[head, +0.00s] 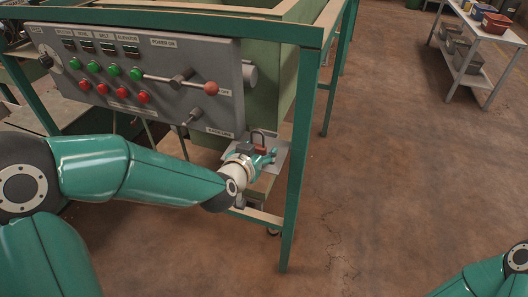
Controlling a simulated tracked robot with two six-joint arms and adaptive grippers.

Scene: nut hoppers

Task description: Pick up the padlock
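The padlock (260,150) looks small and red with a dark shackle above it. It is at a small grey plate below the right end of the control panel. My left gripper (267,158) is right at the padlock, with its teal fingers beside and in front of the red body. The fingers are small and overlap the padlock, so I cannot tell whether they are closed on it. Only part of my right arm shows at the lower right corner; its gripper is out of view.
The grey control panel (150,75) with green and red buttons and a red-knobbed lever (210,88) is above my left forearm. A green frame post (298,160) stands just right of the gripper. A table with bins (484,28) is far right. The brown floor between is clear.

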